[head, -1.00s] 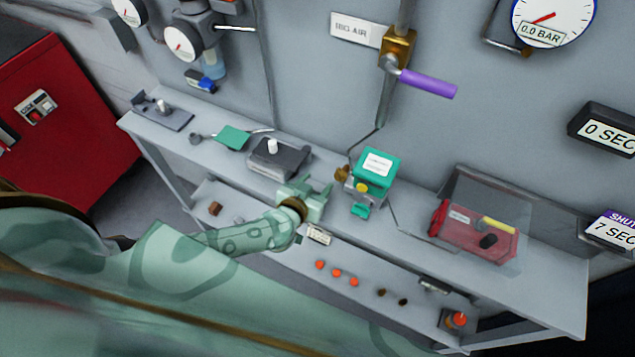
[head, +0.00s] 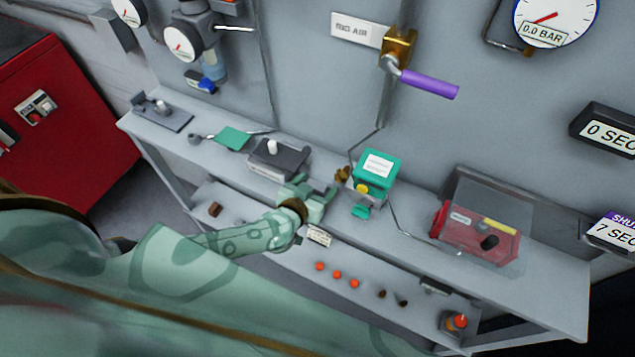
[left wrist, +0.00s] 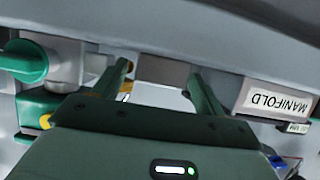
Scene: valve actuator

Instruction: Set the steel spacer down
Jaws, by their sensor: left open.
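My left gripper (head: 318,188) is open at the front of the bench top, between the grey manifold block (head: 280,158) and the green-topped actuator (head: 376,175). In the left wrist view its two fingers (left wrist: 163,85) stand apart, with a plain grey block-like face (left wrist: 162,72) between and beyond them. I cannot tell whether this is the steel spacer or part of the fixture. The manifold's label (left wrist: 277,102) shows right of the fingers. A small grey ring (head: 195,138) lies on the bench further left. My right gripper is not in view.
A red box under a clear cover (head: 478,232) stands at the bench's right. A green plate (head: 232,138) lies left of the manifold. A purple-handled valve lever (head: 430,84) sticks out from the wall above.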

